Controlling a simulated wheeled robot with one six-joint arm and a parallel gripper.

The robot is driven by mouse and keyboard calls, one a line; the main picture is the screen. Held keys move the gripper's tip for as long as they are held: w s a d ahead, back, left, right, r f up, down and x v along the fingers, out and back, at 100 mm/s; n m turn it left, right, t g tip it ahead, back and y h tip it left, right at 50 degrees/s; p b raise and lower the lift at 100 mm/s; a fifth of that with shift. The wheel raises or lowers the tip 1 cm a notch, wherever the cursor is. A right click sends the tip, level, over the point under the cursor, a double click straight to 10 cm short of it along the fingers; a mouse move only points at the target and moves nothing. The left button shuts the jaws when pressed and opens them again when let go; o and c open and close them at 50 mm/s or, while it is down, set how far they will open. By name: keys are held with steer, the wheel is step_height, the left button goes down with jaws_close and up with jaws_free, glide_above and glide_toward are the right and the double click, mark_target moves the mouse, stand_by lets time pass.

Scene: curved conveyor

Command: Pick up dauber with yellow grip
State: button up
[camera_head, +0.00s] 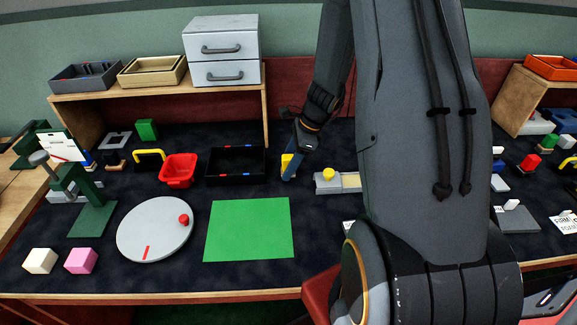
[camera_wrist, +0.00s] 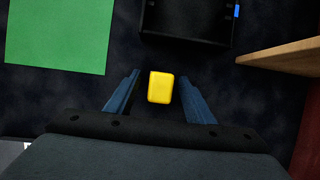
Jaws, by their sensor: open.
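The yellow grip of the dauber (camera_wrist: 160,87) shows from above in the wrist view as a rounded block. In the head view a small patch of the yellow grip (camera_head: 285,161) shows beside a blue finger of my gripper (camera_head: 289,167), which points down to the table. My gripper is open and holds nothing. The lower part of the dauber is hidden in both views.
A black tray (camera_head: 208,180) stands just left of my gripper, with a red bin (camera_head: 179,172) beyond it. A green mat (camera_head: 248,230) lies in front. A grey block with a yellow knob (camera_head: 328,174) stands close on the right. A wooden shelf (camera_head: 267,112) rises behind.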

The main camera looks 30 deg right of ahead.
mark_target(288, 156)
steer(key=c, duration=1.1)
steer(key=shift+r, duration=0.1)
step_height(288, 156, up, 10)
steer(key=shift+f+b, duration=0.1)
steer(key=shift+b, duration=0.2)
